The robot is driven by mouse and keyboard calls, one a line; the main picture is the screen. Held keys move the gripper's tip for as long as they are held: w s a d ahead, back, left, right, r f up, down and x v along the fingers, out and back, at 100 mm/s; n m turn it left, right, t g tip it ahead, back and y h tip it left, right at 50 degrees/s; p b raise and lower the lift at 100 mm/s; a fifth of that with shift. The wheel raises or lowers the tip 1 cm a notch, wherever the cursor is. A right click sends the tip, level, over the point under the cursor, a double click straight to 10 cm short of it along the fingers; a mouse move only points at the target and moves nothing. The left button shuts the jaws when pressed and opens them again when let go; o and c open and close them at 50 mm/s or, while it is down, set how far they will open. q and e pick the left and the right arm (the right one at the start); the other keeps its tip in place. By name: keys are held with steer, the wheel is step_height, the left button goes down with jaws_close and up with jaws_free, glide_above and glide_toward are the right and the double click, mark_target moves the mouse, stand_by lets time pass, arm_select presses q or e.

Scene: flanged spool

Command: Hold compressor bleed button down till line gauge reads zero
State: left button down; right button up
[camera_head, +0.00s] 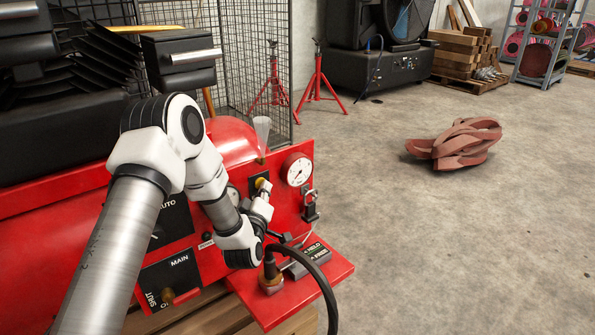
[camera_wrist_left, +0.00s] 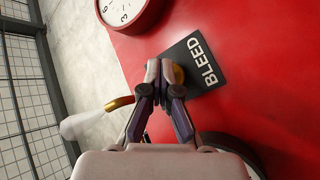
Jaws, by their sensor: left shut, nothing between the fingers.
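The yellow bleed button (camera_wrist_left: 178,74) sits on a black plate marked BLEED (camera_wrist_left: 208,62) on the red compressor (camera_head: 233,137). My left gripper (camera_wrist_left: 160,68) is shut and empty, its fingertips at the button and partly covering it. They look to be against it; how far it is pressed in is hidden. A pale plume (camera_wrist_left: 80,125) streams from a brass nozzle (camera_wrist_left: 120,102) beside the plate; it also shows in the head view (camera_head: 262,128). The white gauge (camera_head: 297,170) is right of the button; its reading is too small to tell. My right gripper is out of view.
A red shelf (camera_head: 335,265) below carries a HELD/FREE marker (camera_head: 314,250), a brass fitting (camera_head: 270,283) and a black hose. A latch (camera_head: 311,205) hangs under the gauge. A MAIN valve panel (camera_head: 170,278) is at lower left. The floor to the right is mostly clear.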

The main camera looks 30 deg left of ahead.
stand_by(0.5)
arm_select(q)
steer(key=shift+s+d, duration=0.35)
steer(key=shift+d, duration=0.5)
steer(key=shift+b, duration=0.3)
steer(key=d, duration=0.1)
steer(key=s+d+b, duration=0.1)
steer(key=d, duration=0.1)
steer(key=s+d, duration=0.1)
steer(key=shift+d, duration=0.3)
